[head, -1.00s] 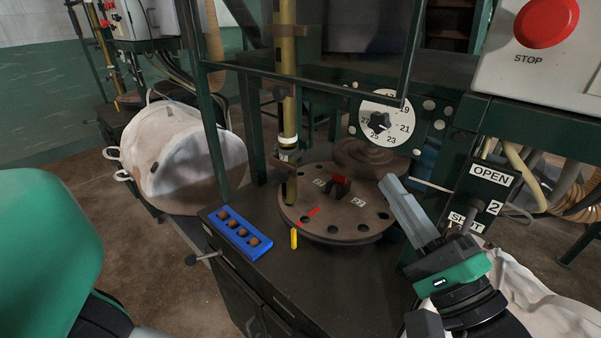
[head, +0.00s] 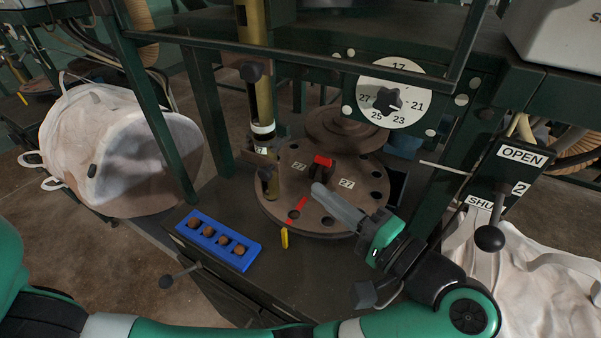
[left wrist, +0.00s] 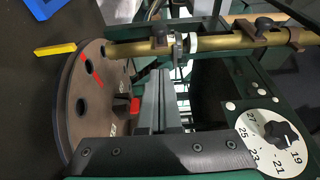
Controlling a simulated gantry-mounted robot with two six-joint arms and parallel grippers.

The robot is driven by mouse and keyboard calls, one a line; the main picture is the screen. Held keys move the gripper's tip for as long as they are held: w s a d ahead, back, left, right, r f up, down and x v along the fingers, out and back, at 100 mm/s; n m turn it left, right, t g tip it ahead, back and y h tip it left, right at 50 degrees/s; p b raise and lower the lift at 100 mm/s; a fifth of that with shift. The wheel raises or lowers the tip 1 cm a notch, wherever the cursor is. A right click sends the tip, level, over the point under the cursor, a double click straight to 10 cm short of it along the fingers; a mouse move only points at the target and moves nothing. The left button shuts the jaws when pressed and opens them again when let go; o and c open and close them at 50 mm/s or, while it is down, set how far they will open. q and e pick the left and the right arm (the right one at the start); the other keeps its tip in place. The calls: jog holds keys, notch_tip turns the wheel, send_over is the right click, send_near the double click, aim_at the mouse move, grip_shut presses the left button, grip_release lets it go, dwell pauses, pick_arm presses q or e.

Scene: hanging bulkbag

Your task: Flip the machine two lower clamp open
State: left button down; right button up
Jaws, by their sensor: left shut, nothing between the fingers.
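The brass tube (head: 257,108) of the machine stands above the round brown turntable (head: 300,222). A dark lower clamp piece (head: 265,174) sits on the tube near its bottom, just below a white band. A second dark piece (head: 251,71) is higher on the tube. Whether either clamp is open or shut is unclear. The tube lies across the top of the left wrist view (left wrist: 225,37). My left gripper (head: 318,190) is shut and empty, over the turntable, right of the lower clamp and apart from it. Its fingers also show in the left wrist view (left wrist: 160,100).
A blue tray (head: 218,240) with several brown balls and a yellow peg (head: 284,238) are near the turntable. A number dial (head: 395,92) is behind. A black-knobbed lever (head: 489,238) hangs by the OPEN sign (head: 522,155) at right. Green frame bars cross above.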

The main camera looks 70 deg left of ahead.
aim_at(275, 158)
pick_arm(q)
jog(key=p+x, duration=0.6)
jog(key=x, duration=0.3)
jog(key=shift+s+a, duration=0.1)
jog(key=shift+a, duration=0.25)
jog(key=shift+d+t, duration=0.1)
jog(key=shift+t, duration=0.2)
